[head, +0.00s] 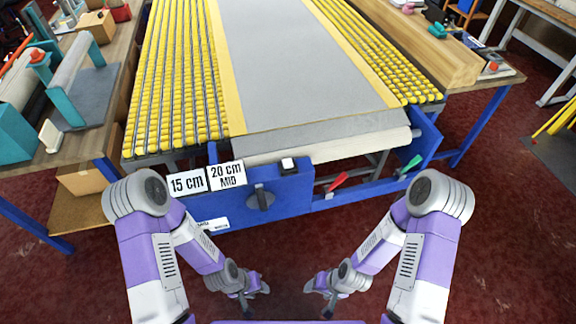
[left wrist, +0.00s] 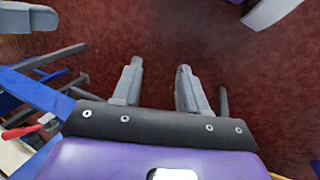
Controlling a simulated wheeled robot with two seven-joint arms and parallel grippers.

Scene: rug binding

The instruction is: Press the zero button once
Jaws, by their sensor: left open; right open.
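My left gripper (head: 256,291) is open and empty, low in front of the machine and well short of the button. It also shows in the left wrist view (left wrist: 157,72), its two fingers apart over the red floor. My right gripper (head: 321,294) is open and empty, low in front, to the right of the left one.
Signs reading "15 cm" (head: 187,184) and "20 cm MID" (head: 226,176) stand left of the button. A dark knob (head: 262,198) is on the panel front. A red lever (head: 338,181) and a green lever (head: 411,164) are to the right. Red floor lies clear around my grippers.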

